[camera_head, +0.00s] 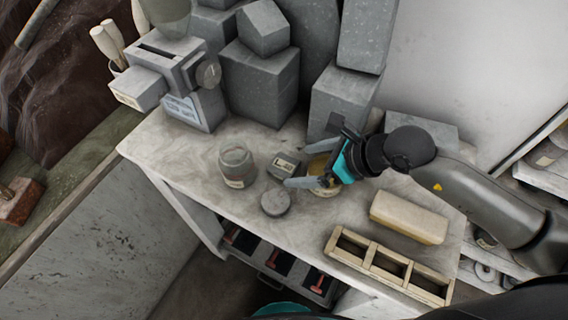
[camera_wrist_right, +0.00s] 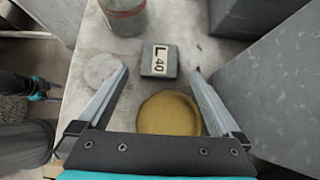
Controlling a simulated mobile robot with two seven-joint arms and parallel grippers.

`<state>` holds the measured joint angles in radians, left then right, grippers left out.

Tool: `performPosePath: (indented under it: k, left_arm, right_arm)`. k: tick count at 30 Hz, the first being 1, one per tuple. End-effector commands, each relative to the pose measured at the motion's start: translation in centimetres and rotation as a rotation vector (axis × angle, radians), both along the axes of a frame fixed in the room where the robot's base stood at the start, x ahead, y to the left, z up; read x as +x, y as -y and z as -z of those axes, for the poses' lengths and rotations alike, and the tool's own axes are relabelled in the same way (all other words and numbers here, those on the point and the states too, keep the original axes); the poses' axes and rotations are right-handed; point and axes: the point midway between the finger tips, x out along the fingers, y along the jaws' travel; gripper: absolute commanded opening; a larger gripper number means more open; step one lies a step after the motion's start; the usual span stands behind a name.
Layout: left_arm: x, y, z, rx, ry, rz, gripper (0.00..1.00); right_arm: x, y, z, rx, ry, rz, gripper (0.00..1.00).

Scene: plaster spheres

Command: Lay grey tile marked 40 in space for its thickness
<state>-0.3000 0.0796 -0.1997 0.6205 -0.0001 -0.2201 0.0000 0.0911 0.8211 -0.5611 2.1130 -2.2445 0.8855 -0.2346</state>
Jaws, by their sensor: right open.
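A dark and teal part at the wrist view's left edge looks like my left gripper (camera_wrist_right: 42,90), too small to read.
A round grey disc (camera_head: 275,202) and a jar (camera_head: 237,166) stand close to the tile. A yellow round piece (camera_wrist_right: 169,113) lies under my right gripper. A cream block (camera_head: 408,218) lies behind the rack. Large grey blocks (camera_head: 260,82) stand at the back.

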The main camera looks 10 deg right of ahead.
Motion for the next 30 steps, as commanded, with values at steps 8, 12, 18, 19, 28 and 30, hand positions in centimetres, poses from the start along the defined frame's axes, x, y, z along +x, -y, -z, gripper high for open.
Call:
performPosePath:
  k: [8, 12, 18, 19, 28, 30]
  left_arm:
    - [0.1, 0.0, -0.4, 0.000, 0.001, 0.000, 0.69]
    - [0.1, 0.0, -0.4, 0.000, 0.001, 0.000, 0.69]
    - [0.1, 0.0, -0.4, 0.001, 0.001, 0.000, 0.69]
    - [0.1, 0.0, -0.4, 0.000, 0.001, 0.000, 0.69]
    - [0.1, 0.0, -0.4, 0.000, 0.001, 0.001, 0.69]
    - [0.1, 0.0, -0.4, 0.001, 0.001, 0.001, 0.69]
  right_arm:
    - [1.5, -2.3, 2.0, 0.002, 0.001, 0.001, 1.00]
    - [1.7, -2.5, 2.4, 0.001, 0.001, 0.000, 1.00]
    - [1.7, -2.5, 2.4, 0.000, 0.001, 0.001, 1.00]
    - [1.7, -2.5, 2.4, 0.000, 0.001, 0.001, 0.97]
    - [1.7, -2.5, 2.4, 0.000, 0.001, 0.001, 0.63]
    - [1.7, -2.5, 2.4, 0.000, 0.001, 0.001, 0.55]
